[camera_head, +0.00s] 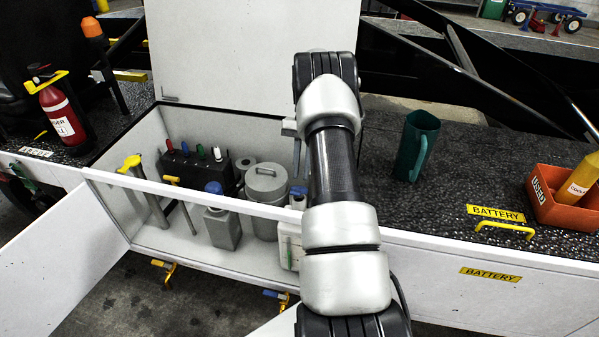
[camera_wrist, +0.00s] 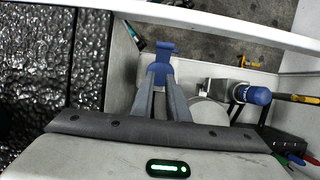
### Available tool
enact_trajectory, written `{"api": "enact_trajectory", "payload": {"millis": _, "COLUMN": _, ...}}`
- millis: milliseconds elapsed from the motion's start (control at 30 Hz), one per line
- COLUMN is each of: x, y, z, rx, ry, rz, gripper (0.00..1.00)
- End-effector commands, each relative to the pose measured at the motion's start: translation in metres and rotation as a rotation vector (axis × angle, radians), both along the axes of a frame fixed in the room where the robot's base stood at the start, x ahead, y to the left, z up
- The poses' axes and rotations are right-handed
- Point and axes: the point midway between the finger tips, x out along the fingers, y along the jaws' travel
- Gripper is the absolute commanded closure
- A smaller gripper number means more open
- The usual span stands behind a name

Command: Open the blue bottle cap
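In the head view a grey square bottle (camera_head: 222,230) stands in the open white compartment with a blue cap (camera_head: 213,188) on top. The wrist view shows this blue cap (camera_wrist: 258,95) to the right of my gripper (camera_wrist: 162,72), clear of the fingers. My gripper points down into the compartment, its fingers close together. In the head view my arm hides most of the gripper, and a blue piece (camera_head: 298,191) shows above a white container (camera_head: 290,246).
A grey lidded canister (camera_head: 266,195) stands right of the bottle, a dark rack (camera_head: 195,168) with coloured handles behind it. A yellow-handled tool (camera_head: 130,163) is at left. The front wall (camera_head: 190,195) bounds the compartment. A green jug (camera_head: 415,145) stands on the deck.

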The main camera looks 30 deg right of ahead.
Motion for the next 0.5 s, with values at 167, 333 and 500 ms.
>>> {"api": "enact_trajectory", "payload": {"millis": 167, "x": -0.0001, "y": 0.0017, "z": 0.0004, "rx": 0.002, "ry": 0.002, "rz": 0.001, "gripper": 0.61}}
{"api": "enact_trajectory", "payload": {"millis": 333, "x": -0.0005, "y": 0.0024, "z": 0.0004, "rx": 0.005, "ry": 0.003, "rz": 0.002, "gripper": 0.61}}
{"api": "enact_trajectory", "payload": {"millis": 500, "x": 0.0008, "y": 0.001, "z": 0.0053, "rx": 0.006, "ry": 0.003, "rz": 0.001, "gripper": 0.61}}
